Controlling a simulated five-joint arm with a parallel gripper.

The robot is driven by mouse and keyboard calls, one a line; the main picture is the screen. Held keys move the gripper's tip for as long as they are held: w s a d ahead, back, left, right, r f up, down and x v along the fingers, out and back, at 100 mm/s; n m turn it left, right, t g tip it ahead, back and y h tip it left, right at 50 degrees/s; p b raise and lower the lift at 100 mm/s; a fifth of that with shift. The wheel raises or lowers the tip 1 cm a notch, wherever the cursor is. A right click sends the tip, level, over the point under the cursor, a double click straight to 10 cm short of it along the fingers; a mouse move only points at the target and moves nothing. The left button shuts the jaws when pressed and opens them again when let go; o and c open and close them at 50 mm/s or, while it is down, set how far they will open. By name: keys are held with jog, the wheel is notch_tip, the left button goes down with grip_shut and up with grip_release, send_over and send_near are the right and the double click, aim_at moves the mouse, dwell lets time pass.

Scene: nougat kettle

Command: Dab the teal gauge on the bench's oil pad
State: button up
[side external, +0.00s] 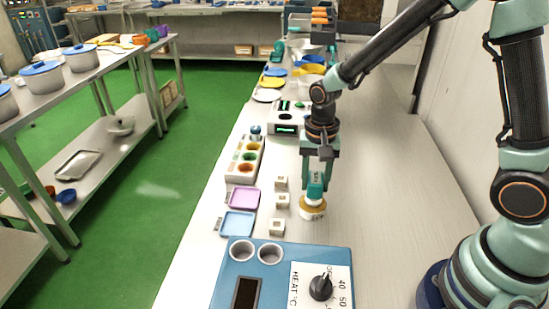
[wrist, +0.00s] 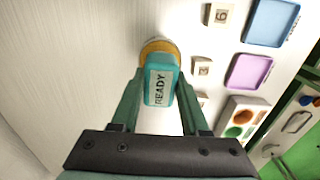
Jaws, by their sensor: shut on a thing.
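In the side view the gauge (side external: 315,191) hangs upright under my gripper (side external: 318,178). Directly below it is a round pad with a tan-yellow top (side external: 312,203) and a pale base, apparently the oil pad. The pad's yellow edge (wrist: 158,45) shows past the gauge's end in the wrist view. The gauge's lower end meets or overlaps the pad in both views; I cannot tell whether it touches. The pad's middle is hidden.
Several small numbered blocks (side external: 281,200) stand left of the pad. Beyond them are a pink tray (side external: 243,198), a blue tray (side external: 238,223) and a block with coloured wells (side external: 246,157). A blue heat panel (side external: 228,289) is in front. The bench to the right is clear.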

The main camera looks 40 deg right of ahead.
aim_at(316, 177)
jog(key=shift+f, duration=0.4)
dwell(1.2)
jog(key=shift+r, duration=3.1)
